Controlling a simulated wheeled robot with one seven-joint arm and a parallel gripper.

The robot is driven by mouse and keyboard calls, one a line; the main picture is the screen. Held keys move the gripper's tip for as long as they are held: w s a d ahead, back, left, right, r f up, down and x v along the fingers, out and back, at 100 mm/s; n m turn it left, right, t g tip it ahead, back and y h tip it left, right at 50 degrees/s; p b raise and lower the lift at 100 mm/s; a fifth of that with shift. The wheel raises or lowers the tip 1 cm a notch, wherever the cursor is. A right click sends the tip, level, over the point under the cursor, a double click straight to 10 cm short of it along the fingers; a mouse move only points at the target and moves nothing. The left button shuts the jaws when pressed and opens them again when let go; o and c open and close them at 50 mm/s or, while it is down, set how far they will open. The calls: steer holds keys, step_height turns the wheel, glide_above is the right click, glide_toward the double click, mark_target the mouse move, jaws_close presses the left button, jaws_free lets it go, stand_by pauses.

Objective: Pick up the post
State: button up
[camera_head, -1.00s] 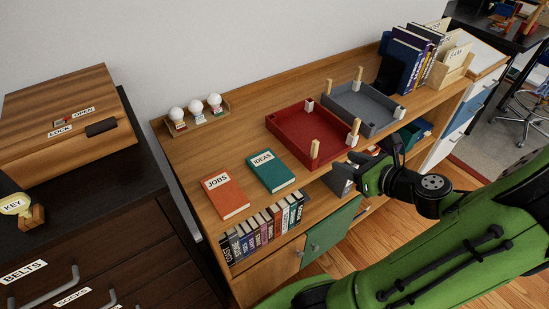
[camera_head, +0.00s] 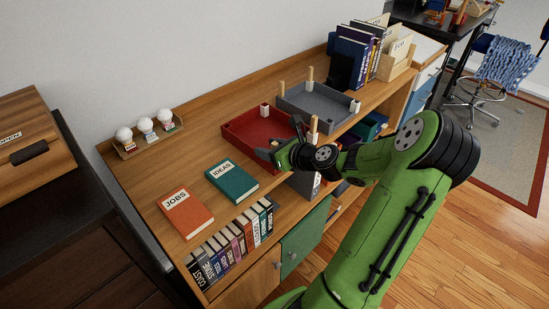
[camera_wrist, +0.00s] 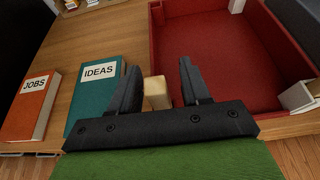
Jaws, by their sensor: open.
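A pale wooden post (camera_wrist: 157,92) stands at the near-left corner of the red tray in the wrist view. My open gripper (camera_wrist: 158,75) has one dark finger on each side of it; I cannot tell whether either touches it. In the head view my gripper (camera_head: 269,151) is at the red tray's (camera_head: 233,134) front corner and hides this post. Another wooden post (camera_head: 314,124) shows to the right of the gripper. Two more posts, left (camera_head: 282,89) and right (camera_head: 310,75), stand at the grey tray (camera_head: 322,97).
An orange JOBS book (camera_head: 187,213) and a green IDEAS book (camera_head: 232,181) lie left of my gripper. Upright books (camera_head: 235,245) fill the shelf below. The wooden top (camera_head: 185,155) between rack and books is clear.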

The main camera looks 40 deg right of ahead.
steer(key=shift+s+r, duration=0.1)
steer(key=shift+c, duration=0.5)
jaws_close()
